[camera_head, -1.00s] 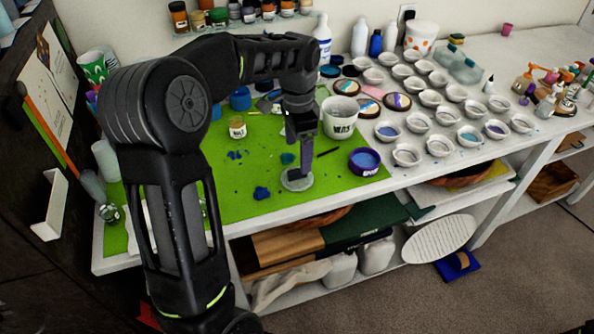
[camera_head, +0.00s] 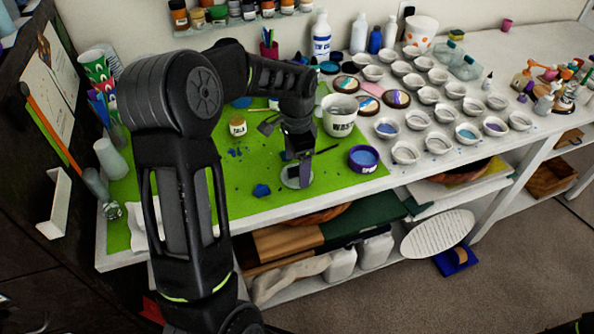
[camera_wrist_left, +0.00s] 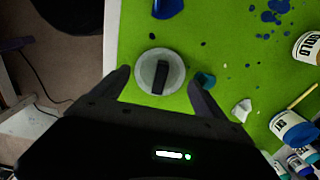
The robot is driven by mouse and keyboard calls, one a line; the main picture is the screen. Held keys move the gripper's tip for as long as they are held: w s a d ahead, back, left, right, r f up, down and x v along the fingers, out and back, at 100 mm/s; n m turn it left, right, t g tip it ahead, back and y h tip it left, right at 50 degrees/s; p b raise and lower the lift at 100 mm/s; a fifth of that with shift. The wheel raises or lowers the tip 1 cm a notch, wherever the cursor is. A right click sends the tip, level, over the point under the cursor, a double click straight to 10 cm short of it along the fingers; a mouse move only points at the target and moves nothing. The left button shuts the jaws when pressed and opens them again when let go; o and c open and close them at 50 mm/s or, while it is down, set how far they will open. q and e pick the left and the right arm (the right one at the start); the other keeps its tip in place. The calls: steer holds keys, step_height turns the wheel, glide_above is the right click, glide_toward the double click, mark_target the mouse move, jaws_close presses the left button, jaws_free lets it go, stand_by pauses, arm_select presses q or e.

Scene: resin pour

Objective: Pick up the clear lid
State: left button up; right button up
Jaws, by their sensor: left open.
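The clear lid (camera_head: 291,183) is a round, translucent disc lying on the green mat near the table's front edge. In the left wrist view the lid (camera_wrist_left: 146,66) shows from above, with a dark bar-shaped handle across its middle. My left gripper (camera_head: 299,164) points down just over the lid and partly hides it in the head view. In the wrist view my left gripper (camera_wrist_left: 161,80) is open, with one finger at each side of the lid. It holds nothing.
A purple cup of blue resin (camera_head: 363,159) stands right of the lid, with a white waste cup (camera_head: 339,116) behind it. A gold jar (camera_head: 237,128) stands back left. A teal spot (camera_wrist_left: 206,79) lies close to one finger. Several small bowls fill the right side.

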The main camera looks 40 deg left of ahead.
mark_target(297, 168)
arm_select(q)
steer(key=shift+f, duration=0.95)
steer(key=c, duration=1)
steer(key=shift+r, duration=0.1)
step_height(297, 168, up, 10)
steer(key=shift+f+b, duration=0.1)
steer(key=shift+b, duration=0.75)
